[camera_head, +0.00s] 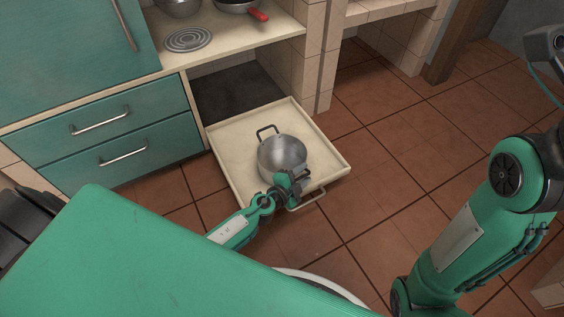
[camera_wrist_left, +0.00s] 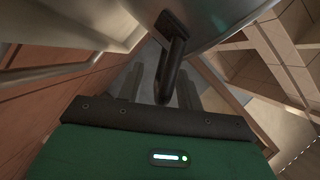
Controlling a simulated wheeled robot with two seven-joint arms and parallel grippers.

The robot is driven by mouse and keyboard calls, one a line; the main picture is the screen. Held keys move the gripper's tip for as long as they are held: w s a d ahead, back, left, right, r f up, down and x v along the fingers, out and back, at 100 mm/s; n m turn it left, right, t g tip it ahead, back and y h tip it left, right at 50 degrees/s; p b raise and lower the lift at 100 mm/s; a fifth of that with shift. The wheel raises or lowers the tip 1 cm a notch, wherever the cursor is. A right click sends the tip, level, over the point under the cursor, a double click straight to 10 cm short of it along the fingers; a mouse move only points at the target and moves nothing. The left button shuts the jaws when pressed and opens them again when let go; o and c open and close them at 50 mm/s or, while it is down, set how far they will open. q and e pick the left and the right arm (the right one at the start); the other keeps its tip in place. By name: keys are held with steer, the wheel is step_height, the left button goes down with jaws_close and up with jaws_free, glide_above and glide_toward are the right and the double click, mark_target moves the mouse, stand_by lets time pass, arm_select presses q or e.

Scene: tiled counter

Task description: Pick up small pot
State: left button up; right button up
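The small pot (camera_head: 281,152) is a grey metal pot with two dark loop handles. It stands upright in a pulled-out, pale drawer (camera_head: 228,172). My left gripper (camera_head: 291,187) is at the pot's near side, over the drawer's front. In the left wrist view the pot's wall (camera_wrist_left: 225,18) fills the top, and a dark handle (camera_wrist_left: 172,68) reaches down between my two spread fingers. The fingers show gaps on both sides of the handle. My right arm (camera_head: 460,235) is at the right; its gripper is not seen.
A counter above the drawer holds a coil burner (camera_head: 188,39) and a pan with a red handle (camera_head: 257,14). Closed teal drawers (camera_head: 110,135) stand to the left. Tiled floor (camera_head: 400,150) lies clear to the right. A tiled wall stands behind the drawer's right side.

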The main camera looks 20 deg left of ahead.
arm_select(q)
jaws_close()
steer(key=shift+r, duration=0.15)
stand_by(0.4)
